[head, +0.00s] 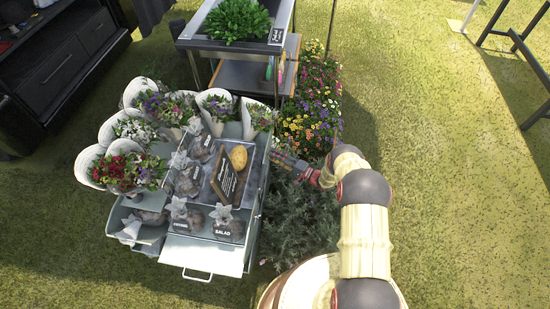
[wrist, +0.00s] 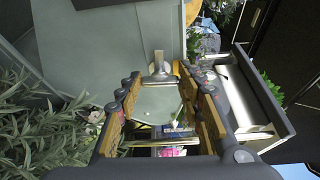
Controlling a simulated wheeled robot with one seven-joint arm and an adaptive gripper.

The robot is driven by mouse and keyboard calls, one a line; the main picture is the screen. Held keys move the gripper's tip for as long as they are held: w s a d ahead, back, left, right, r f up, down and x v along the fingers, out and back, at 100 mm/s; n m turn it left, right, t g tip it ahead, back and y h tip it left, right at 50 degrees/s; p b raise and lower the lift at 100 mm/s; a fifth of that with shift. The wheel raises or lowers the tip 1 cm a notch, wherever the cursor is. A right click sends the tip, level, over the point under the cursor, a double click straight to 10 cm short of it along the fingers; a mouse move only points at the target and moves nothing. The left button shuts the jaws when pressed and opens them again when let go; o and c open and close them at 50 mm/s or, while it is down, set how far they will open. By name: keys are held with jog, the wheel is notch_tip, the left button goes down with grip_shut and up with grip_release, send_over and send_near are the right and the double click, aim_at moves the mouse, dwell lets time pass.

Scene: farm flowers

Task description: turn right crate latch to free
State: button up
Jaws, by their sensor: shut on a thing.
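The crate is a pale grey-green stand (head: 255,190) in the head view. Its flat side panel (wrist: 105,45) fills the upper middle of the wrist view. The right latch (wrist: 158,62) is a small light metal piece on that panel. My gripper (wrist: 157,80) reaches the panel, with a finger on each side of the latch, and is shut on it. In the head view my gripper (head: 282,156) is at the crate's right side; the latch is hidden there. How far the latch is turned I cannot tell.
Wrapped bouquets (head: 125,168), signs and a yellow object (head: 238,157) sit on the crate. A leafy green bush (head: 300,215) and colourful flowers (head: 310,110) grow close to my arm. A metal cart (head: 235,48) stands behind. Open grass (head: 450,180) lies to the right.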

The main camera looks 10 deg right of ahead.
jog(key=shift+f+n, duration=0.1)
jog(key=shift+n, duration=0.3)
jog(key=o, duration=1.2)
jog(key=shift+c, duration=0.2)
jog(key=v, duration=1.2)
jog(key=shift+f, duration=0.1)
